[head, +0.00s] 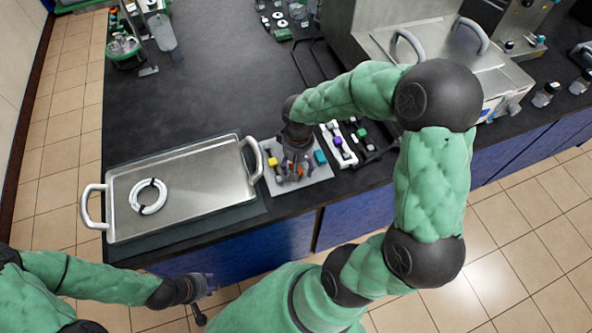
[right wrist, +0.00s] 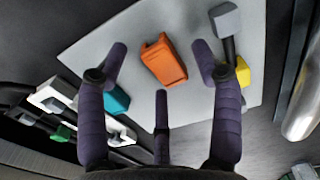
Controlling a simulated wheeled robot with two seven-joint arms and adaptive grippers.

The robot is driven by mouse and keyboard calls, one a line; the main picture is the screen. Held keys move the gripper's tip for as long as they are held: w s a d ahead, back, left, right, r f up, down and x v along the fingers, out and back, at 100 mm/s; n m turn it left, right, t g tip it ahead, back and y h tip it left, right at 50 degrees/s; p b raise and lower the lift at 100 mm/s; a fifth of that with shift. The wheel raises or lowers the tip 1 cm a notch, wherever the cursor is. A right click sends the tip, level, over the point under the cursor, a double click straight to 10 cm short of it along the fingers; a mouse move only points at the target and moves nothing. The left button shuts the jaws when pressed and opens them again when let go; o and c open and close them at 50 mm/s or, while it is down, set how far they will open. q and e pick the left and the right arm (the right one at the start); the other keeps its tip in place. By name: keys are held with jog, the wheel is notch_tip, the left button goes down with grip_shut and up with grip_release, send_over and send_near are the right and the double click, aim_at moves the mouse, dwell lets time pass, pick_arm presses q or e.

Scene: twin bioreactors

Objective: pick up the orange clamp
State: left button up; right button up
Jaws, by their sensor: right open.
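The orange clamp (right wrist: 163,61) lies on a light grey mat (right wrist: 190,107) in the right wrist view. My right gripper (right wrist: 163,75) is open above the mat, its dark fingers spread on either side of the clamp and a third finger below it in the picture. I see no finger closed on the clamp. In the head view my right gripper (head: 294,170) points down over the mat (head: 317,182) and mostly hides the clamp. My left gripper (head: 204,294) is open and empty, low in the head view, in front of the counter.
A teal block (head: 320,157) and a yellow-ended piece (head: 273,162) share the mat. White and black holders with purple (head: 338,141) and green (head: 362,132) pieces stand to its right. A metal tray (head: 205,190) with a white ring (head: 148,196) is left.

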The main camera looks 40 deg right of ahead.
aim_at(298, 168)
jog(key=c, duration=0.9)
jog(key=shift+r, duration=0.4)
jog(key=r, duration=0.1)
jog(key=r+p, duration=0.1)
jog(key=r, duration=0.1)
jog(key=shift+s+a+r+p, duration=0.1)
jog(key=shift+s+a+p, duration=0.1)
jog(key=shift+p, duration=0.1)
jog(key=s+a+r+p, duration=0.1)
jog(key=s+a+r, duration=0.1)
jog(key=s+r, duration=0.1)
jog(key=s+a+r+p, duration=0.1)
jog(key=s+a+r, duration=0.2)
jog(key=s, duration=0.1)
jog(key=s+a+r+p, duration=0.2)
jog(key=s+r, duration=0.1)
jog(key=s, duration=0.1)
jog(key=shift+s+a, duration=0.15)
